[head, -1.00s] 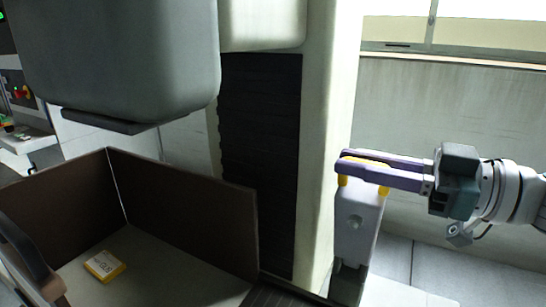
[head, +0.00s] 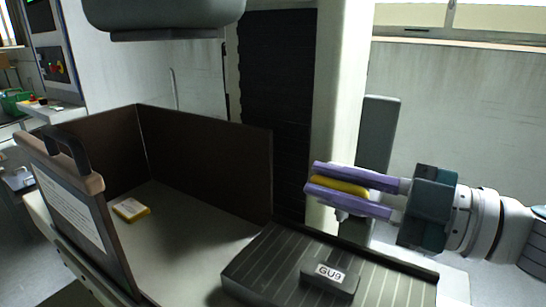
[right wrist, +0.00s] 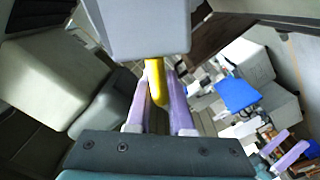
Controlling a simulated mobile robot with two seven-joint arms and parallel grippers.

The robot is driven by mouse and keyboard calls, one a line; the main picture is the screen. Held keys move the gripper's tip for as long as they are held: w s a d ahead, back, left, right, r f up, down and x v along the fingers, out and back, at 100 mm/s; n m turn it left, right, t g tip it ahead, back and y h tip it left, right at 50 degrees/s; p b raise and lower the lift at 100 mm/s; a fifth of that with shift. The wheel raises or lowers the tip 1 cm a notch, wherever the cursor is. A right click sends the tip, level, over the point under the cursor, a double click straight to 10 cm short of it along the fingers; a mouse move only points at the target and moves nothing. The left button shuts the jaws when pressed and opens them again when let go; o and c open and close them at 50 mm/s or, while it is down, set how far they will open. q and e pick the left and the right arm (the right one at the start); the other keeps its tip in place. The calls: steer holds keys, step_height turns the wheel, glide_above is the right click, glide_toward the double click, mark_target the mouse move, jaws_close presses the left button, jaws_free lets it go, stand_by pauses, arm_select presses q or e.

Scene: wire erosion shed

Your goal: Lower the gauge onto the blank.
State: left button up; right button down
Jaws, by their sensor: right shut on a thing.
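My right gripper (head: 308,180) has purple fingers and is shut on a yellow handle (head: 340,187), which I take to be the gauge's. In the right wrist view, the handle (right wrist: 155,82) sits between the fingers and a light grey body (right wrist: 145,25) is beyond it. I cannot tell for sure that this block is the blank. My left gripper is out of view.
Brown panels (head: 205,155) wall in the pale table (head: 185,225), where a small yellow-and-white box (head: 131,209) lies. A board with a black handle (head: 75,200) stands at the left. A grey machine head (head: 165,15) hangs above. The pale column (head: 340,90) stands behind the gripper.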

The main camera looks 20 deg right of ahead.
steer(key=s+a+f+n+b, duration=0.1)
steer(key=f+n+b, duration=0.1)
steer(key=f+b, duration=0.1)
steer(key=s+a+f+n+b, duration=0.1)
steer(key=f+b, duration=0.2)
steer(key=f, duration=0.2)
steer(key=s+a+f+n+b, duration=0.1)
steer(key=f+n+b, duration=0.1)
steer(key=f+b, duration=0.1)
steer(key=shift+a+f+n, duration=0.2)
steer(key=shift+f+n, duration=0.1)
steer(key=shift+f, duration=0.5)
steer(key=shift+f+b, duration=0.6)
steer(key=shift+b, duration=0.05)
steer(key=shift+d+f, duration=0.15)
steer(key=shift+f, duration=0.45)
steer(key=shift+s, duration=0.1)
steer(key=c, duration=0.9)
jaws_free()
steer(key=shift+o, duration=0.3)
steer(key=shift+r, duration=0.1)
steer(key=shift+r, duration=0.15)
